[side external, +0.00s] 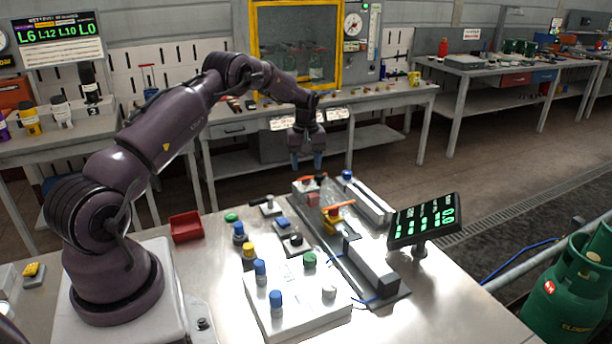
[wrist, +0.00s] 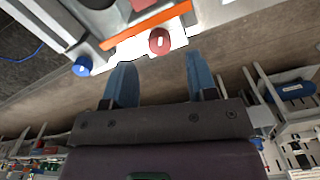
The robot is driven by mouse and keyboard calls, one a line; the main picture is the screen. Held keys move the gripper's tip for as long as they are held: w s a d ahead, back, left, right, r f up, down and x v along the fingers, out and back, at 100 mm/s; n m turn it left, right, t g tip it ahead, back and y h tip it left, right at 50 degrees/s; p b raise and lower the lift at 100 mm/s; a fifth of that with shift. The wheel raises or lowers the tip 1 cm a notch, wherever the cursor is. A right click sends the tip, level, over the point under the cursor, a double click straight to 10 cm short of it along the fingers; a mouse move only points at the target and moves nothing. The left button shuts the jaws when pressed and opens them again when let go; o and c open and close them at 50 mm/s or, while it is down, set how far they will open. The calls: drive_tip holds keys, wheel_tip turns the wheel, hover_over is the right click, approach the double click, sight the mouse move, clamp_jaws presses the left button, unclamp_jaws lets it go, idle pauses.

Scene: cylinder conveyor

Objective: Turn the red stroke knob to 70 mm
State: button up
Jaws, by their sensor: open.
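The red stroke knob (wrist: 159,41) shows in the wrist view as a round red cap with a pale mark, on a white surface beside an orange bar (wrist: 145,25). My gripper (wrist: 160,62) is open, with two blue fingers apart and nothing between them. The knob lies just past the fingertips in that picture, apart from them. In the side view my gripper (side external: 307,161) hangs above the far end of the conveyor unit (side external: 375,268). The knob cannot be clearly picked out there. A tilted display (side external: 425,220) shows green digits too small to read surely.
A blue knob (wrist: 82,66) sits near the red one; it also shows in the side view (side external: 347,174). A white box (side external: 300,315) with several coloured knobs stands at the front. A red tray (side external: 186,227) lies left.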

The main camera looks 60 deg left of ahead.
drive_tip(key=shift+f, duration=2.15)
drive_tip(key=shift+c, duration=0.4)
drive_tip(key=c, duration=0.8)
drive_tip(key=shift+m, duration=1.5)
drive_tip(key=shift+c, duration=0.2)
drive_tip(key=o, duration=0.9)
